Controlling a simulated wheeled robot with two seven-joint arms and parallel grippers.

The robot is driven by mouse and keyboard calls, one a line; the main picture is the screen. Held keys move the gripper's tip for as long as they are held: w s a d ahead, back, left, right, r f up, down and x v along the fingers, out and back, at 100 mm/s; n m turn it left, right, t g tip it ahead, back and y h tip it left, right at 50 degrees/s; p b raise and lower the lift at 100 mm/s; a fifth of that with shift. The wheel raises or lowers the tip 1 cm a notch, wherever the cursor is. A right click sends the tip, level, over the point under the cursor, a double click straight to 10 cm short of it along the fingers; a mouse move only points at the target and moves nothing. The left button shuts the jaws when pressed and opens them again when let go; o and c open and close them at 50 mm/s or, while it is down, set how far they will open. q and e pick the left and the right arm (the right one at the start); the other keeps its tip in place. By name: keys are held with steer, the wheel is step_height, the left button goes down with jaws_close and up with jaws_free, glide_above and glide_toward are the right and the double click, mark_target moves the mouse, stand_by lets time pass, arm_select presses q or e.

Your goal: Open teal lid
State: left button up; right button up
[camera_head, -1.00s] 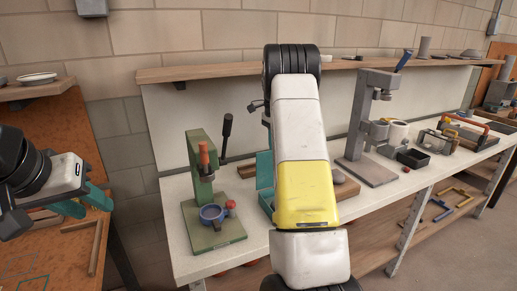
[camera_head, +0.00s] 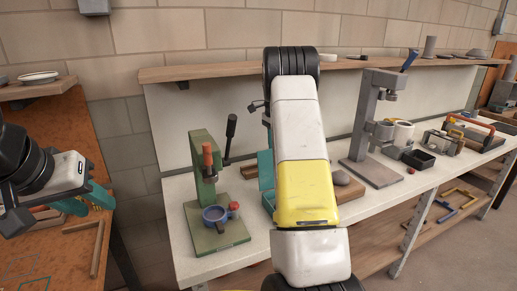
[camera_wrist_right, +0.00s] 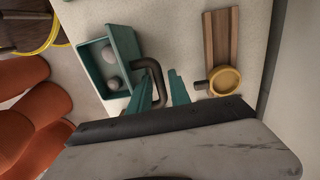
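A teal box (camera_wrist_right: 84,62) stands on the bench in the right wrist view, open at the top, with two grey round lumps inside. Its teal lid (camera_wrist_right: 125,42) stands raised along the box's right side. A dark bent handle (camera_wrist_right: 152,66) reaches from the lid. My right gripper (camera_wrist_right: 163,82) is open, its teal fingers apart, with part of the handle between them; I cannot tell whether they touch it. In the head view, my right arm hides this gripper and part of the box; the raised lid (camera_head: 266,169) shows beside the arm. My left gripper (camera_head: 88,204) is open and empty at far left.
A green press (camera_head: 203,170) with a blue ring stands left of the box. A grey press stand (camera_head: 362,130) is to the right. A yellow round dish (camera_wrist_right: 225,80) and a wooden strip (camera_wrist_right: 221,35) lie right of my right gripper. A wall shelf (camera_head: 215,71) runs above.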

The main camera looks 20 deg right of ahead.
steer(key=shift+d+r, duration=0.1)
steer(key=shift+d, duration=0.05)
step_height(320, 180, up, 8)
steer(key=shift+w+f, duration=0.2)
steer(key=shift+w, duration=0.1)
stand_by(0.5)
steer(key=shift+s+a+r, duration=0.2)
steer(key=shift+r, duration=0.1)
steer(key=s+a+r+n+t+y, duration=0.1)
steer(key=s+a+r+n+t, duration=0.1)
steer(key=s+a+r+n, duration=0.5)
steer(key=s+a+r+n+t+y, duration=0.15)
steer(key=s+a+r, duration=0.3)
steer(key=s, duration=0.45)
steer(key=s+a+f+n+t, duration=0.2)
steer(key=s+a+f+n, duration=0.1)
steer(key=s, duration=0.6)
steer(key=s+a+f+n+t, duration=0.1)
steer(key=s+a+f+n, duration=0.2)
steer(key=s+a+n, duration=0.3)
steer(key=s, duration=0.3)
steer(key=shift+f+t, duration=0.2)
steer(key=shift+t, duration=0.15)
